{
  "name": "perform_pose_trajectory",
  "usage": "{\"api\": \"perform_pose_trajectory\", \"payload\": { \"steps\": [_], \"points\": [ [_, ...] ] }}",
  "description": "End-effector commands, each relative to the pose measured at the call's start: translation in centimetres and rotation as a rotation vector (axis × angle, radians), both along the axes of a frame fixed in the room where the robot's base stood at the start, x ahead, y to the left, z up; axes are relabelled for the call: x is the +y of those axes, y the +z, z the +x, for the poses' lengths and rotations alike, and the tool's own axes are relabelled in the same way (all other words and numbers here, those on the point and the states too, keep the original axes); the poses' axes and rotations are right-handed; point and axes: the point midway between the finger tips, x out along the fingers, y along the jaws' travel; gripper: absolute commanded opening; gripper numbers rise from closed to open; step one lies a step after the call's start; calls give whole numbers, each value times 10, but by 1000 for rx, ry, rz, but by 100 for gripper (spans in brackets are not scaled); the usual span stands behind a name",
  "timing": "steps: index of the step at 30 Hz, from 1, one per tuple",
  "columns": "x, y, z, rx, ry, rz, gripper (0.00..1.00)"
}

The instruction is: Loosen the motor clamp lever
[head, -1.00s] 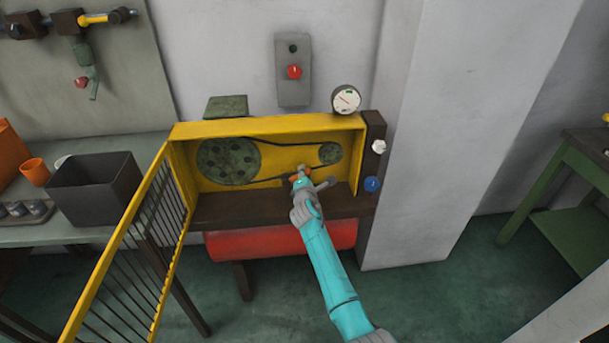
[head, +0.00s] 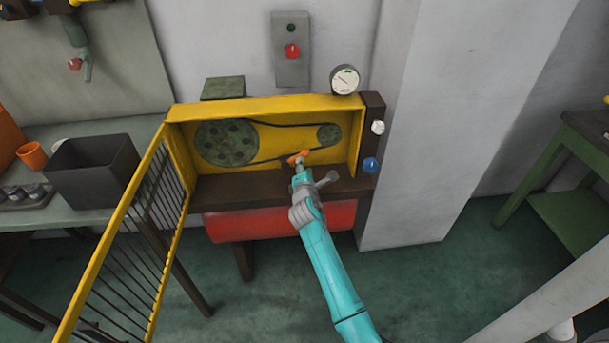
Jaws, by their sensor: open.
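A small orange lever (head: 298,157), which looks like the motor clamp lever, sits low in the open yellow belt housing (head: 185,165), below and left of the small pulley (head: 328,133). My gripper (head: 300,169) is at the end of my teal arm, just below and in front of the lever. It is open and small in the picture. Whether its fingers touch the lever or stand around it cannot be told. The lever's lower part and its mount are partly hidden by my gripper.
The barred yellow guard (head: 120,240) hangs open at the left. A belt joins the large pulley (head: 227,142) to the small one. A gauge (head: 344,79), white knob (head: 378,127) and blue knob (head: 370,165) stand at right. A red cylinder (head: 270,222) lies below.

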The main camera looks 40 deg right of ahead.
Motion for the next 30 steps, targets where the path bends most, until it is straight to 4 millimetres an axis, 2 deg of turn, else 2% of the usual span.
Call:
{"api": "perform_pose_trajectory", "payload": {
  "steps": [3,10,30],
  "points": [
    [13,3,-16,0,1,0,43],
    [26,7,-32,1,0,1,43],
    [28,6,-35,-1,1,4,43]
  ]
}}
